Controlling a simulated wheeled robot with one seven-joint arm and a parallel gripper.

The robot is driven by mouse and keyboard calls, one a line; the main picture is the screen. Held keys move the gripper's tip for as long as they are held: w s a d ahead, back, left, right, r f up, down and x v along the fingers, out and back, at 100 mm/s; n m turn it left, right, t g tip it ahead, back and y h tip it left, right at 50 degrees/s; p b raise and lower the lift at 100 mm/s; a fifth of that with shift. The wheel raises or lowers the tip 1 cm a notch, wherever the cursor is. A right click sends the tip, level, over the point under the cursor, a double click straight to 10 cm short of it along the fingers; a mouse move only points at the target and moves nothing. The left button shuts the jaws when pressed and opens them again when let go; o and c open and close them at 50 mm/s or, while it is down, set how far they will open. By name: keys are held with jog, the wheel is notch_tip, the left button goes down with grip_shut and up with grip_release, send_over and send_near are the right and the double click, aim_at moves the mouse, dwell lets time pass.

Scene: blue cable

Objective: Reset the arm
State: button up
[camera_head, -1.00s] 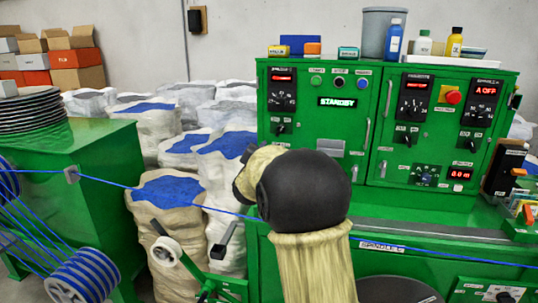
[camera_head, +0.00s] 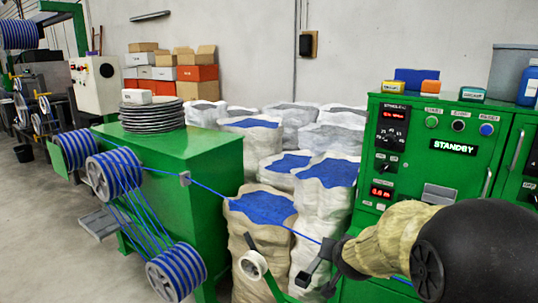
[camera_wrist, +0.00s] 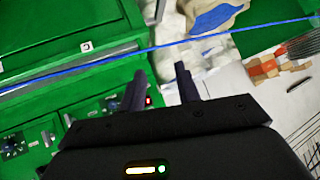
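My gripper (camera_wrist: 160,86) is open. In the wrist view its two dark fingers stand apart with nothing between them. In the head view my arm comes in from the lower right, and my gripper (camera_head: 316,265) is near the cable, in front of the sacks. The taut blue cable (camera_head: 240,204) runs from the spools at left through a small guide down toward my gripper, and part of it is hidden behind my arm. In the wrist view the cable (camera_wrist: 200,39) crosses beyond the fingertips, apart from them.
A green control cabinet (camera_head: 450,170) reading STANDBY stands at right, partly behind my arm. A small white guide wheel (camera_head: 253,265) is left of my gripper. Sacks (camera_head: 262,215) of blue pellets stand behind. A green machine housing (camera_head: 165,160) and striped cable spools (camera_head: 120,175) are at left.

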jog(key=s+a+f+n+g+p, duration=0.1)
jog(key=s+f+n+g, duration=0.1)
jog(key=s, duration=0.8)
jog(key=s+a+f+n+g+y+p, duration=0.1)
jog(key=s+f+g, duration=0.3)
jog(key=s, duration=0.7)
jog(key=shift+s+a+f+n+g, duration=0.2)
jog(key=shift+a+f+n+g, duration=0.2)
jog(key=shift+n+g, duration=0.4)
jog(key=shift+d, duration=0.1)
